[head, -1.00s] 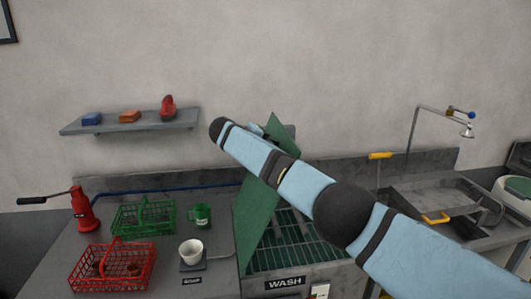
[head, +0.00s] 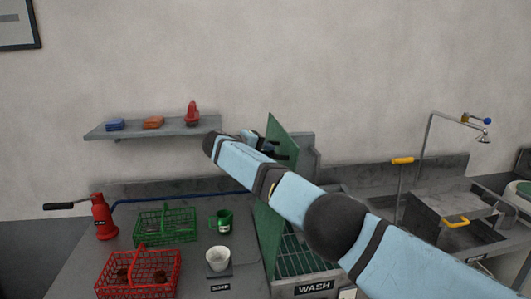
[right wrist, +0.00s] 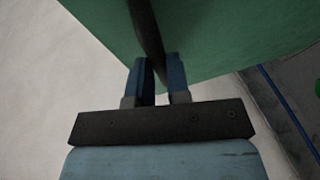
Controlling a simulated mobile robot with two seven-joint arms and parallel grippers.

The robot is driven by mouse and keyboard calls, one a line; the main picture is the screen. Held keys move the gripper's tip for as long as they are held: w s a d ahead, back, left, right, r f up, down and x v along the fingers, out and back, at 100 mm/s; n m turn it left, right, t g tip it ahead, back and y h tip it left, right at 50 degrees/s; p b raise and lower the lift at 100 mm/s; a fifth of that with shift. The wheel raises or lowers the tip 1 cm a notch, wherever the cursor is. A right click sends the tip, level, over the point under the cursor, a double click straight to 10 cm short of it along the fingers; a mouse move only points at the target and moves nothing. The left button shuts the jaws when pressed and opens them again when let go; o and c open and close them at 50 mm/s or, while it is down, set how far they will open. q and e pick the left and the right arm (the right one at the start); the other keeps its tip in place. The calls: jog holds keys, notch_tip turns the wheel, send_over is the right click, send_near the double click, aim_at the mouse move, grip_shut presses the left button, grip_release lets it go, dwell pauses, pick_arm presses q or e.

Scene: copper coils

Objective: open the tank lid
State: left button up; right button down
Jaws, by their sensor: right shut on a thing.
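The tank lid is a green panel (head: 284,134) standing steeply, close to upright, at the left side of the wash tank (head: 303,255). Green slats show inside the open tank to its right. My right arm crosses in front of the lid and hides its middle. My right gripper (right wrist: 158,80) is shut on a dark bar, the lid's handle (right wrist: 146,28), against the green panel in the right wrist view. My left gripper is not in view.
A wall shelf (head: 155,131) hangs above. A sink (head: 455,215) lies right.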

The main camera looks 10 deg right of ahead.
jog(key=shift+a, duration=0.2)
dwell(0.4)
jog(key=c, duration=1.1)
grip_release()
jog(key=b+v, duration=0.2)
jog(key=v, duration=1.1)
jog(key=shift+a, duration=0.25)
jog(key=shift+s+a+r, duration=0.1)
jog(key=shift+r, duration=0.05)
